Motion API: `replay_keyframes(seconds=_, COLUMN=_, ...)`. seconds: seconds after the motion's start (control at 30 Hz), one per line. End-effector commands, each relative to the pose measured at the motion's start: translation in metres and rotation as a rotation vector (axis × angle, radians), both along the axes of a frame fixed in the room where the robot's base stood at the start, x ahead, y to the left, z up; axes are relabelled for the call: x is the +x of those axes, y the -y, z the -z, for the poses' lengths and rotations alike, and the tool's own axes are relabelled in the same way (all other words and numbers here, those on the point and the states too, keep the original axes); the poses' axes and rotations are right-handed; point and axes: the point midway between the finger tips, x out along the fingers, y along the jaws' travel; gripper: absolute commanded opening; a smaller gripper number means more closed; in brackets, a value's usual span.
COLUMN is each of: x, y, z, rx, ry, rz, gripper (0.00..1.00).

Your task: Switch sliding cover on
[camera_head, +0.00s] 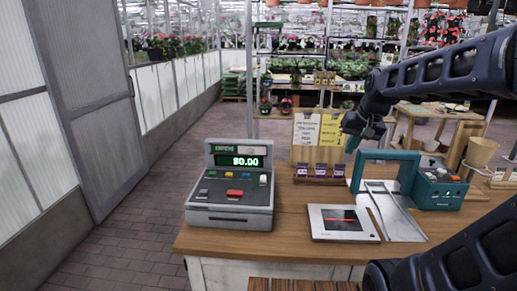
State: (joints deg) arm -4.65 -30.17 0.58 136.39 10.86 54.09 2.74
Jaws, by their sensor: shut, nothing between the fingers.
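A teal device stands on the right of the wooden counter. It has an upright teal frame (388,156) over a metal tray (405,226), and a teal control box (438,190) with small knobs on top. I cannot tell which part is the sliding cover. My gripper (352,146) hangs from the dark arm, above the counter and just left of the teal frame's top. It is shut and holds nothing. It appears apart from the frame, but the depth between them is hard to judge.
A grey cash register (232,196) reading $0.00 stands at the left of the counter (290,228). A white scanner plate (325,233) lies before the teal device. Purple packets (320,170) and a notice board (304,128) stand behind.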

Motion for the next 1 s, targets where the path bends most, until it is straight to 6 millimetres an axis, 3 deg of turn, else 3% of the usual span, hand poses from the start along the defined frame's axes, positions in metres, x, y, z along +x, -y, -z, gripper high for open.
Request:
replay_keyframes(seconds=0.5, x=0.100, y=-0.090, z=-0.007, rx=0.206, ry=-0.114, rz=0.020, gripper=0.00)
replay_keyframes(seconds=1.0, x=0.182, y=-0.185, z=0.009, rx=0.375, ry=-0.235, rz=0.058, gripper=0.00)
